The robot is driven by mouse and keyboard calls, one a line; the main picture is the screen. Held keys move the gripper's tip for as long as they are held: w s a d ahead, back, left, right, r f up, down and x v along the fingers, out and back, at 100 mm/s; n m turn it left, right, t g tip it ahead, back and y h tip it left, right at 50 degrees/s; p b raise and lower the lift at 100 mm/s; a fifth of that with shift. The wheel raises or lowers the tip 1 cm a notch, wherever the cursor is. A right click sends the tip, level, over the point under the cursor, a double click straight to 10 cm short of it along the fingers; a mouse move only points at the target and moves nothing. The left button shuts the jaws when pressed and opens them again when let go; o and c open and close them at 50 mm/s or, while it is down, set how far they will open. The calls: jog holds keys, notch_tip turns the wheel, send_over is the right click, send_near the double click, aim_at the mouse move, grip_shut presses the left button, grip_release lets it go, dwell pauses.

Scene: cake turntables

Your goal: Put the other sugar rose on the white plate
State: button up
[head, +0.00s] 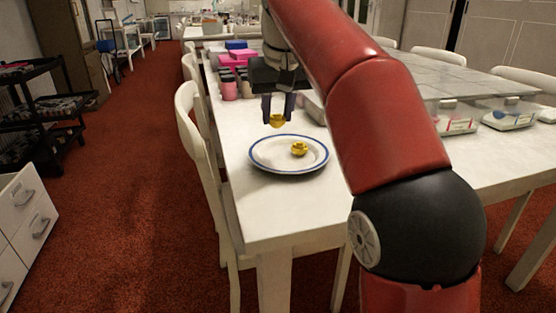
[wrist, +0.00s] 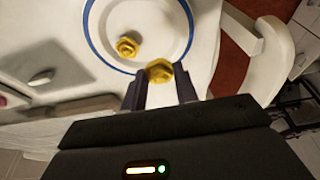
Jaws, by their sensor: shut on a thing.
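A white plate with a blue rim (head: 262,160) lies on the near end of the white table. One yellow sugar rose (head: 299,149) rests on the plate, right of its middle. My gripper (head: 278,118) is shut on the other yellow sugar rose (head: 277,122), held between its fingertips above the far side of the plate. In the wrist view the held rose (wrist: 159,70) shows between the fingers, overlapping the rim of the plate (wrist: 98,48). The resting rose (wrist: 127,46) lies on the plate beyond it.
Pink and dark jars (head: 229,88) and a pink box (head: 243,57) stand farther back on the table (head: 262,205). Clear containers (head: 508,114) stand to the right. White chairs (head: 190,125) line the left side. My arm hides part of the table.

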jog(key=shift+f+b, duration=1.15)
jog(key=shift+f, duration=2.35)
jog(key=shift+f, duration=0.15)
jog(key=o, duration=0.6)
jog(key=shift+o, duration=0.2)
jog(key=p+v, duration=0.4)
jog(key=v, duration=0.8)
jog(key=shift+p, duration=0.3)
